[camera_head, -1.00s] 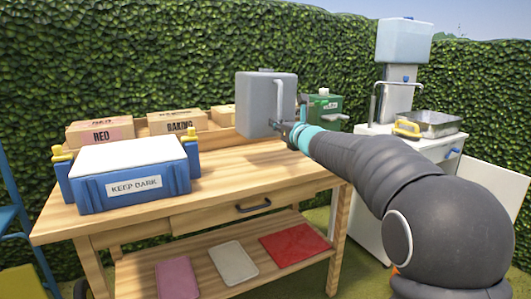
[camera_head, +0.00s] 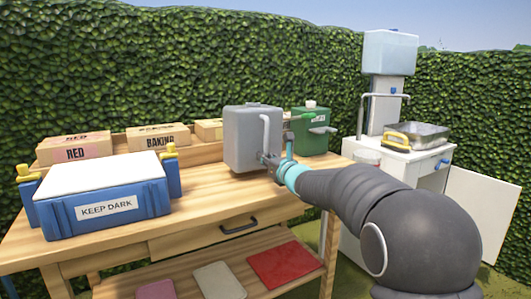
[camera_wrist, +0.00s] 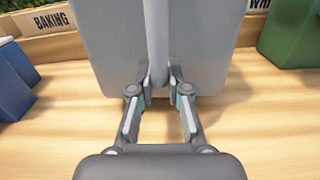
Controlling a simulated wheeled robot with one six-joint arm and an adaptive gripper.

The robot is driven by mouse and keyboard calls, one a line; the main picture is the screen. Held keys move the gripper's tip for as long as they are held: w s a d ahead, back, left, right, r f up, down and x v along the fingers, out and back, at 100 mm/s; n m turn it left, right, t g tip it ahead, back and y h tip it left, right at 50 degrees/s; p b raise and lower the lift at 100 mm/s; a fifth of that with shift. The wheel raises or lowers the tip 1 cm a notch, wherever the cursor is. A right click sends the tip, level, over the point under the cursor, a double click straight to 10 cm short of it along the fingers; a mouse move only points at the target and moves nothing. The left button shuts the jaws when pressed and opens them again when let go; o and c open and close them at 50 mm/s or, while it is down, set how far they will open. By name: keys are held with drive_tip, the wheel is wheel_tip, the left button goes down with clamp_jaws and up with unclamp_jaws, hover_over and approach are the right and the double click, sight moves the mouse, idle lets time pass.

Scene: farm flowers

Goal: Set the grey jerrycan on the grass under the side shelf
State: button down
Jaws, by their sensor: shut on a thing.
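The grey jerrycan (camera_head: 245,140) is upright at the right part of the wooden table, and it fills the upper middle of the wrist view (camera_wrist: 110,50). My gripper (camera_head: 268,160) is shut on its vertical handle bar, and the fingers also show in the wrist view (camera_wrist: 155,90). I cannot tell whether the jerrycan's base touches the tabletop or hangs just above it. The table's lower shelf (camera_head: 185,290) holds pink, white and red flat pieces. A little grass (camera_head: 350,278) shows right of the table legs.
A green can (camera_head: 316,140) stands close right of the jerrycan. A blue box (camera_head: 105,225) marked KEEP DARK stands at the left. Cardboard boxes (camera_head: 75,148) line the table's back. A white cabinet (camera_head: 405,165) with a sink and open door stands at the right.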

drive_tip(key=shift+f, duration=1.1)
drive_tip(key=c, duration=1.5)
unclamp_jaws()
drive_tip(key=shift+f, duration=0.25)
drive_tip(key=o, duration=0.4)
drive_tip(key=shift+c, duration=0.2)
drive_tip(key=shift+s, duration=0.1)
drive_tip(key=b+v, duration=0.2)
drive_tip(key=v, duration=1)
